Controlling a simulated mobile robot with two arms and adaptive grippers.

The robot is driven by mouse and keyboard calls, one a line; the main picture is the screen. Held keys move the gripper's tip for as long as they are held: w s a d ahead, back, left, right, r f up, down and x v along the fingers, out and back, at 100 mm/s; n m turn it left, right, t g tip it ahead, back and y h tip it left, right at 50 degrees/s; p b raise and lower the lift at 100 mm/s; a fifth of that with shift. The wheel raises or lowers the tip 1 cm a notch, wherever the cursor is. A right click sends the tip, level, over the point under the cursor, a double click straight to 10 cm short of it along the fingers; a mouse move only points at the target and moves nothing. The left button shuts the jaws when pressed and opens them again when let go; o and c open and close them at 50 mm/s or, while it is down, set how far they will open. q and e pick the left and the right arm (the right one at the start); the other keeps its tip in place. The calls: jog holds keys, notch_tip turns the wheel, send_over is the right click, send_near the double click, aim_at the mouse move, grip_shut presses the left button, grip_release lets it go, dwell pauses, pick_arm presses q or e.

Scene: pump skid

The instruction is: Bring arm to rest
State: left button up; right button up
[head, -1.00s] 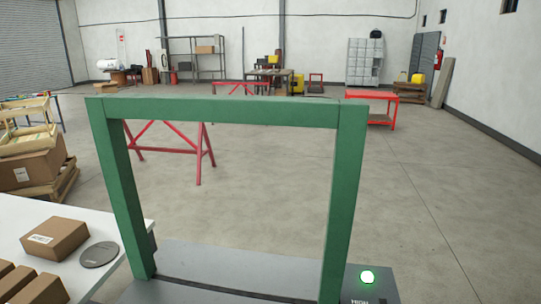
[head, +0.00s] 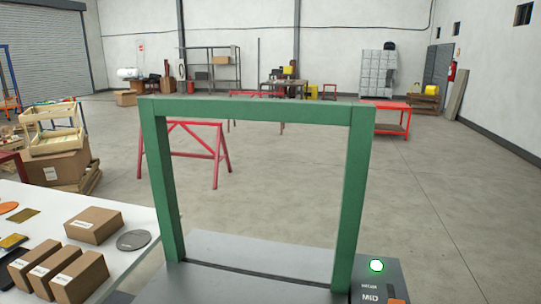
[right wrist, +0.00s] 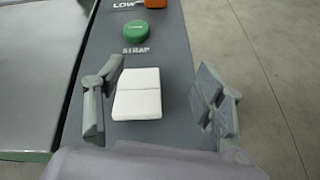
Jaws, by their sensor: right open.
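My right gripper (right wrist: 160,105) shows in the right wrist view. Its two fingers stand wide apart, with nothing held between them. A white two-part rocker or block (right wrist: 138,94) sits on the grey control panel (right wrist: 175,60) and shows between the fingers; I cannot tell how far above it they are. Beyond it are a green round button (right wrist: 145,32) marked STRAP and an orange part (right wrist: 156,3) by the word LOW. Neither gripper shows in the head view. My left gripper is not in view.
A green frame (head: 250,108) stands upright on a grey deck (head: 260,252) ahead. A lit lamp (head: 376,266) is at its right foot. A white table (head: 140,215) with cartons is at left. A red trestle (head: 215,165) stands behind. The floor at right is clear.

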jog(key=shift+s+a+f+m+g, duration=0.15)
jog(key=shift+m+g, duration=0.15)
jog(key=shift+m, duration=0.4)
jog(key=shift+s+a+m, duration=0.1)
jog(key=shift+s+m, duration=0.15)
jog(key=shift+m, duration=0.45)
jog(key=s+a+m+g+y, duration=0.2)
jog(key=s+a+m+g, duration=0.35)
jog(key=m, duration=0.75)
jog(key=s+a+m+g+y, duration=0.25)
jog(key=s+a+m, duration=0.45)
jog(key=s+m, duration=0.45)
notch_tip(320, 180, down, 26)
jog(key=g+b, duration=0.1)
jog(key=b, duration=0.2)
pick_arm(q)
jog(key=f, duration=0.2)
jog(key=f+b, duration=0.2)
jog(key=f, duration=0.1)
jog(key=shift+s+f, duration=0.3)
pick_arm(e)
jog(key=s+d+f+g, duration=0.1)
jog(key=s+d+f, duration=0.2)
jog(key=s+f, duration=1.5)
notch_tip(320, 180, down, 3)
jog(key=shift+r+g+h, duration=0.1)
jog(key=shift+g+h, duration=0.3)
jog(key=shift+h, duration=0.05)
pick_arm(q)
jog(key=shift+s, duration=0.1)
